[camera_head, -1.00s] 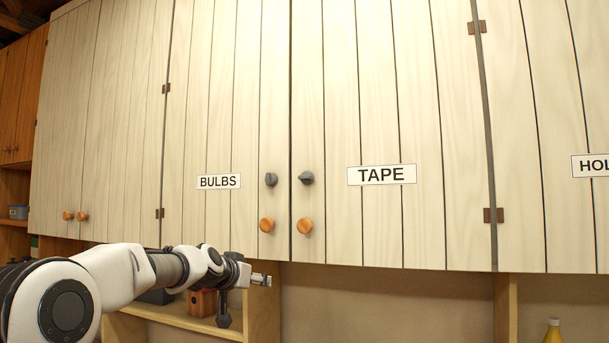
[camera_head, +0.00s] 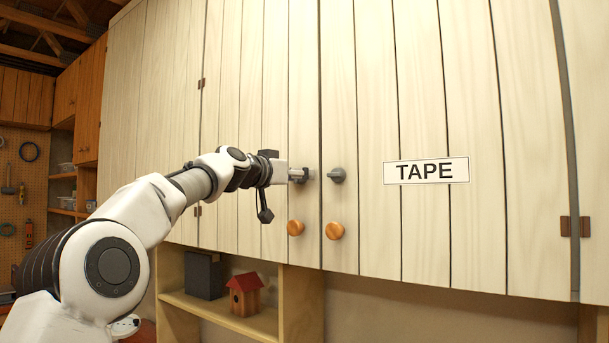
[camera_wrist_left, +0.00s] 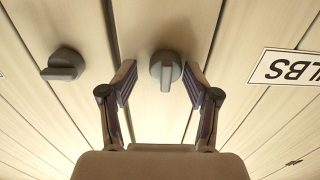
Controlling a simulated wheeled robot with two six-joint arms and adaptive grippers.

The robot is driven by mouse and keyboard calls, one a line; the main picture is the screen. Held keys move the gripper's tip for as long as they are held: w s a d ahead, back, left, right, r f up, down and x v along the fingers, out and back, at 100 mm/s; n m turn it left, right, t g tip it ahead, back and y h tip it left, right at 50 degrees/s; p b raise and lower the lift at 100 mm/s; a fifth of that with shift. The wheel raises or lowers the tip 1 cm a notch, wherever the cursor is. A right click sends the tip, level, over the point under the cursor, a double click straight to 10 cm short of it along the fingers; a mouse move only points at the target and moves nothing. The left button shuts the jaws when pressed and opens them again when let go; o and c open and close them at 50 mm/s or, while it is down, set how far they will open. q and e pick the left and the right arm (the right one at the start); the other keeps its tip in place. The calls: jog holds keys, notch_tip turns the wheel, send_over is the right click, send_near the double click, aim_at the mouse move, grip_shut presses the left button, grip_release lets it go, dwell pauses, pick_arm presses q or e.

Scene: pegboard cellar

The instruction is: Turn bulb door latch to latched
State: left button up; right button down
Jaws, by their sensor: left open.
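The grey bulb door latch (camera_wrist_left: 165,70) is a round knob with a raised ridge, on the pale plank bulb door (camera_head: 304,100). In the left wrist view its ridge runs up and down the picture. My left gripper (camera_wrist_left: 157,82) is open, with one finger on each side of the latch and a visible gap to it. In the head view the left gripper (camera_head: 296,174) is at the latch and hides most of it. The BULBS label (camera_wrist_left: 288,67) shows upside down and cut off in the wrist view; my arm covers it in the head view. My right gripper is not in view.
A similar grey latch (camera_head: 337,175) sits on the TAPE door just right, its ridge lying sideways. Round wooden knobs (camera_head: 295,228) (camera_head: 335,231) are below. A shelf (camera_head: 220,312) underneath holds a red birdhouse (camera_head: 245,293) and a dark box (camera_head: 205,275).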

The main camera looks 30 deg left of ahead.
pick_arm(q)
jog(key=shift+s+a+r, duration=0.1)
jog(key=shift+s+a, duration=0.1)
jog(key=shift+s, duration=0.2)
jog(key=shift+c, duration=0.7)
jog(key=shift+s+a, duration=0.2)
jog(key=shift+s, duration=0.05)
grip_shut()
jog(key=shift+d, duration=0.1)
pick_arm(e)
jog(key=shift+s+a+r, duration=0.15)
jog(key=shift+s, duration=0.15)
